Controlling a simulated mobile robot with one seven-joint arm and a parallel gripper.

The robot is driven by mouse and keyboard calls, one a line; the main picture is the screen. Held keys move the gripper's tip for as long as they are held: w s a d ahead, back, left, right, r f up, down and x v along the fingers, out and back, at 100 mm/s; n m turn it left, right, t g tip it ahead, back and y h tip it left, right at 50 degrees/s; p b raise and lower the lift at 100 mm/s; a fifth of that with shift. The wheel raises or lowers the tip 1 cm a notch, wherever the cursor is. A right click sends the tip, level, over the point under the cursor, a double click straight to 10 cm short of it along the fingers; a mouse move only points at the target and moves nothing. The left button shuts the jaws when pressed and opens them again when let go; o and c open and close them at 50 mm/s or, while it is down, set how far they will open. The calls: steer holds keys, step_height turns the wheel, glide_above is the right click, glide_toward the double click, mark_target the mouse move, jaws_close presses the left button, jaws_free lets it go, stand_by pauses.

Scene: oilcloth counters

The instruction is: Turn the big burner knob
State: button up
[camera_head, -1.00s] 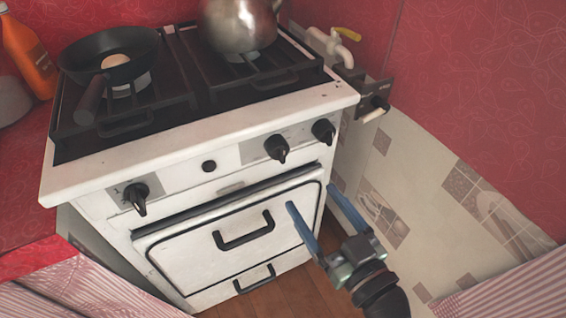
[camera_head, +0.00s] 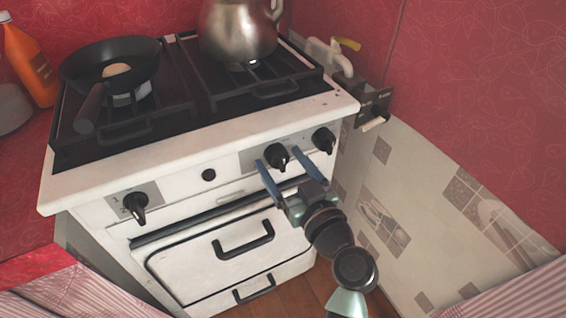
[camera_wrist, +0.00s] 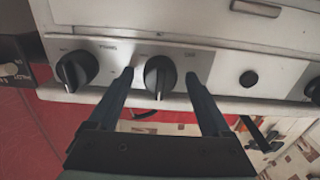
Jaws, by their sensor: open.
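The white stove front has black knobs: a left knob (camera_head: 135,208), a middle knob (camera_head: 277,157) and a right knob (camera_head: 323,140). I cannot tell from the markings which one is for the big burner. My gripper (camera_head: 279,158) is open, its two blue fingers on either side of the middle knob. In the wrist view the fingers (camera_wrist: 160,74) flank that knob (camera_wrist: 158,77) with a gap on each side. The right knob shows there at the left (camera_wrist: 76,70), and another knob (camera_wrist: 314,91) is cut by the right edge.
A round black button (camera_head: 209,174) sits left of the middle knob. The oven door handle (camera_head: 244,241) juts out below. A frying pan (camera_head: 110,62) and a metal kettle (camera_head: 238,30) stand on the stove. A tiled wall is close on the right.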

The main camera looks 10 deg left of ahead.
steer(key=shift+c, duration=0.3)
jaws_close()
